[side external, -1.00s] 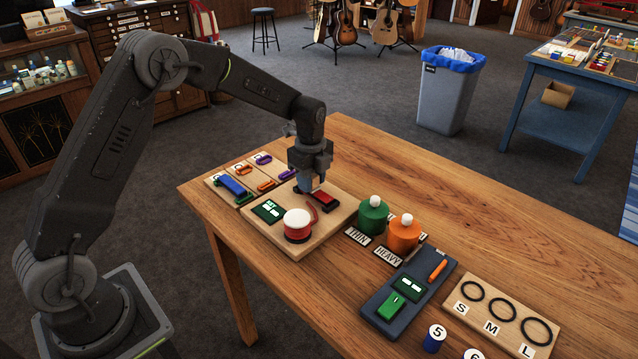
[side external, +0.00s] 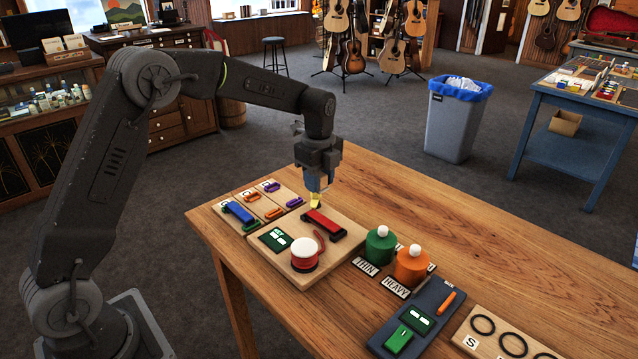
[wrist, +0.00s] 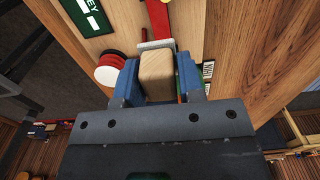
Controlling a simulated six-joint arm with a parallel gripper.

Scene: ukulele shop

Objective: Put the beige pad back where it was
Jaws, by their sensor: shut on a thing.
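My gripper (side external: 317,190) is shut on the beige pad (wrist: 156,75). In the wrist view the pad is a wood-coloured block pinched between the two blue fingers. In the side view only a small yellowish tip of it (side external: 316,203) shows below the fingers. The gripper points down just above the far end of a long red bar with black parts (side external: 324,224), which lies on a pale wooden board (side external: 296,281). A small gap seems to show between pad and bar, but I cannot be sure they are apart.
The board also carries a green label plate (side external: 275,239), a red-and-white round piece (side external: 304,254) and a small dark red piece (side external: 319,239). Trays with coloured clips (side external: 270,214) stand left. Green (side external: 380,247) and orange (side external: 411,265) pots stand right.

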